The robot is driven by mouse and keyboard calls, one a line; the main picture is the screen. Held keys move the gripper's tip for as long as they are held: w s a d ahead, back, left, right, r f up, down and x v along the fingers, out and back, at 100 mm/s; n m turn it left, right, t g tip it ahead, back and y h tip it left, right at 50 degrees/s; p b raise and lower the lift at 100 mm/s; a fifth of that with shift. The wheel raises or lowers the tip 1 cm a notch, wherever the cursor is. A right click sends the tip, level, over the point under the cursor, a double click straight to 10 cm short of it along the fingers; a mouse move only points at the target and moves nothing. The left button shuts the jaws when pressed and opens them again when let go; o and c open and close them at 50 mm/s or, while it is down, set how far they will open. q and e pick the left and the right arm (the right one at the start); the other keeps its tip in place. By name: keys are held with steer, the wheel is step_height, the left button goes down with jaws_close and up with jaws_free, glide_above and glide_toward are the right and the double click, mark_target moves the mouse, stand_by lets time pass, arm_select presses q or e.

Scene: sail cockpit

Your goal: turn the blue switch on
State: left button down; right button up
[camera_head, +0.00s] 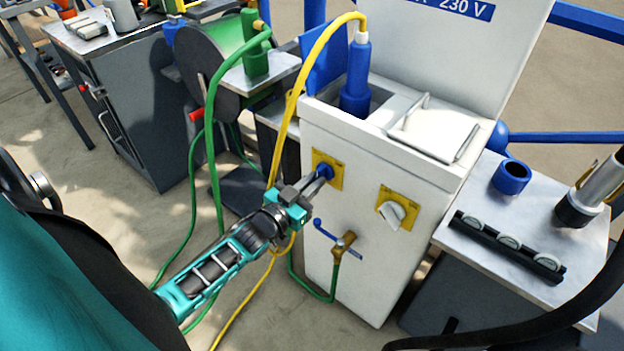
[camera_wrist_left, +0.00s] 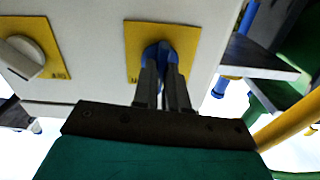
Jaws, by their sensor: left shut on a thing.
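The blue switch (camera_head: 324,171) sits on a yellow plate (camera_head: 333,182) on the front of the white pedestal (camera_head: 350,240). My left gripper (camera_head: 318,178) reaches it from the lower left. In the left wrist view the two fingers of my left gripper (camera_wrist_left: 163,85) are closed around the blue switch (camera_wrist_left: 160,52), which shows between and above the fingertips. The fingers hide part of the switch, so its exact angle is hard to tell. My right gripper is not in view.
A white switch (camera_head: 391,213) on a second yellow plate is to the right. A blue-handled tap (camera_head: 342,243) with a green hose sticks out below. A yellow cable (camera_head: 283,140) hangs close to my left gripper. A side table (camera_head: 470,235) stands right of the pedestal.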

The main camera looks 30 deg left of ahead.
arm_select(q)
steer(key=shift+m+p, duration=0.4)
steer(key=shift+m, duration=3.7)
steer(key=c, duration=1.2)
jaws_free()
steer(key=shift+o, duration=0.2)
steer(key=s+a+p, duration=0.1)
steer(key=s, duration=1.2)
steer(key=shift+p, duration=0.3)
